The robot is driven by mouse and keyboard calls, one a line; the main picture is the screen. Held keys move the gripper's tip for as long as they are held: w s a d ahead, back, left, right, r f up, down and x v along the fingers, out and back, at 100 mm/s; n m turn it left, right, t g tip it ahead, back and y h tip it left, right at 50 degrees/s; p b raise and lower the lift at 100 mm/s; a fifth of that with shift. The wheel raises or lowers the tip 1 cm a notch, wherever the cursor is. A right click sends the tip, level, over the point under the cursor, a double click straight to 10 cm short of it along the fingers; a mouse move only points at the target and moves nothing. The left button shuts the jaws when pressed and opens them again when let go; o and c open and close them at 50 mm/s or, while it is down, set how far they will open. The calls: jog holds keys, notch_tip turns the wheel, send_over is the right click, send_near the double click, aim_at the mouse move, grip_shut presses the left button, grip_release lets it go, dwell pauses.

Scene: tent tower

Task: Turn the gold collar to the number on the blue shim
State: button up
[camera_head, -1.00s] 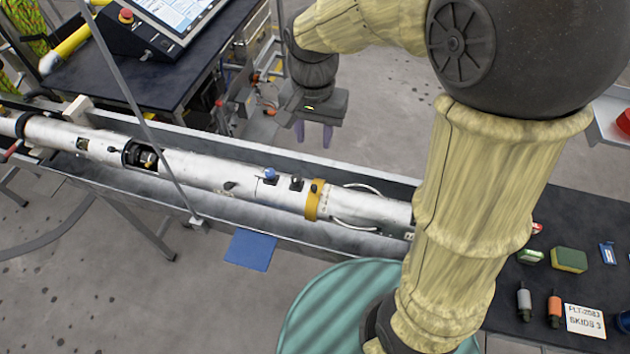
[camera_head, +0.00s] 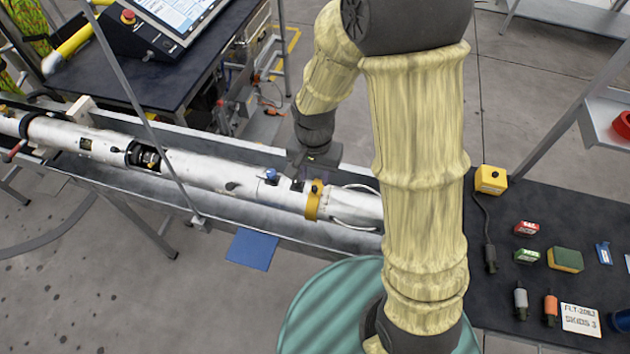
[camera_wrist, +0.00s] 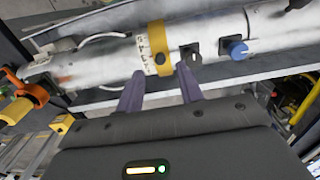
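The gold collar (camera_head: 313,201) is a band around the long white tube (camera_head: 210,172), with a dark knob on it. In the wrist view the gold collar (camera_wrist: 159,48) lies just beyond my fingertips, with small dark marks on the white band beside it. My gripper (camera_wrist: 160,82) is open, its two purple fingers apart with nothing between them. No contact with the collar can be made out. In the head view my gripper (camera_head: 313,170) is just behind the tube by the collar. A small blue piece (camera_head: 604,253), possibly the shim, lies on the right table; its number is unreadable.
A blue knob (camera_head: 271,175) and a black knob (camera_head: 297,184) stand on the tube near the collar. A thin grey post (camera_head: 148,120) crosses the tube to the left. The right table holds a sponge (camera_head: 565,259), a yellow box (camera_head: 491,180) and a white label card (camera_head: 580,319).

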aim_at(314, 187)
jog(key=shift+f, duration=2.25)
grip_shut()
